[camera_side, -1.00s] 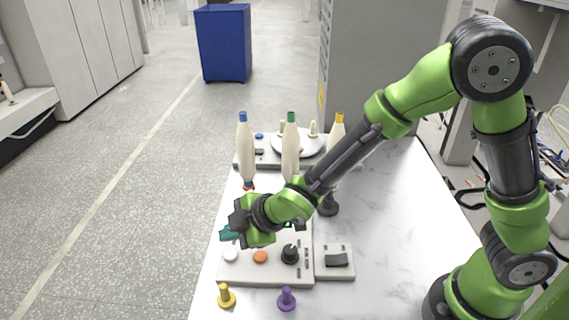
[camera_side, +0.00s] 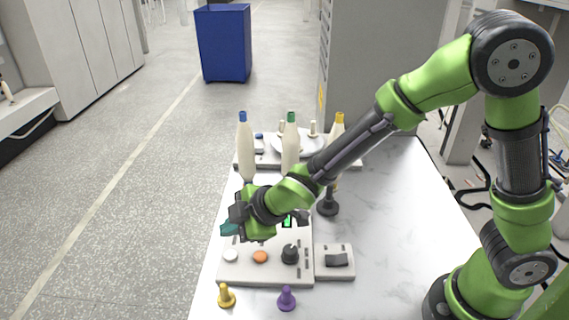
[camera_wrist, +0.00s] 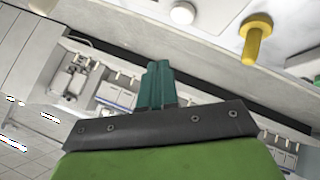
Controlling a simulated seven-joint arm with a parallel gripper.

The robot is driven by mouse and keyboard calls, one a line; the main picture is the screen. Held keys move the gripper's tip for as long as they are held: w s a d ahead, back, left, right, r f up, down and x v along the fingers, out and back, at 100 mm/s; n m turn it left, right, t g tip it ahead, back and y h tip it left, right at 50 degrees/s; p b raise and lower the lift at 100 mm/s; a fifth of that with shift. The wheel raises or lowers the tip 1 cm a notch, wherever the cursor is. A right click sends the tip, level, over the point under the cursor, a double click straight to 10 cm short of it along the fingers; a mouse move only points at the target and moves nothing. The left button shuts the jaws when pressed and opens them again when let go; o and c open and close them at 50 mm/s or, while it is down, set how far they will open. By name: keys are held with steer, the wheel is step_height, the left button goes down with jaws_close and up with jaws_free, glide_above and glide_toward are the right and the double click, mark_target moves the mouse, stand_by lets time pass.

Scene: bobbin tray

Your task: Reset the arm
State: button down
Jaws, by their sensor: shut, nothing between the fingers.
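My gripper (camera_side: 228,228) is at the left edge of the white marbled table, above the back left of the light control panel (camera_side: 238,273). Its teal fingers point left and are closed with nothing held. In the wrist view the teal fingers (camera_wrist: 157,85) stand together, pointing up in the picture, with no object between them. My forearm crosses in front of part of the bottles and the rear tray.
White bottles with blue (camera_side: 245,150), green (camera_side: 290,150) and yellow caps (camera_side: 340,117) stand behind the panel. A yellow peg (camera_side: 226,297) and purple peg (camera_side: 286,300) stand in front. A switch box (camera_side: 336,262) sits right of the panel. The table's right side is clear.

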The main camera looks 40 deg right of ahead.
steer(key=s+d+m+g, duration=0.1)
steer(key=s+d+f+m, duration=0.1)
steer(key=s, duration=0.1)
steer(key=shift+s+m+g+h, duration=0.1)
steer(key=shift+m+g+h, duration=0.3)
steer(key=s+d+r+m+t+h, duration=0.1)
steer(key=s+d+r+m, duration=1.4)
steer(key=d, duration=0.3)
steer(key=shift+d+r, duration=0.15)
steer(key=shift+r, duration=0.55)
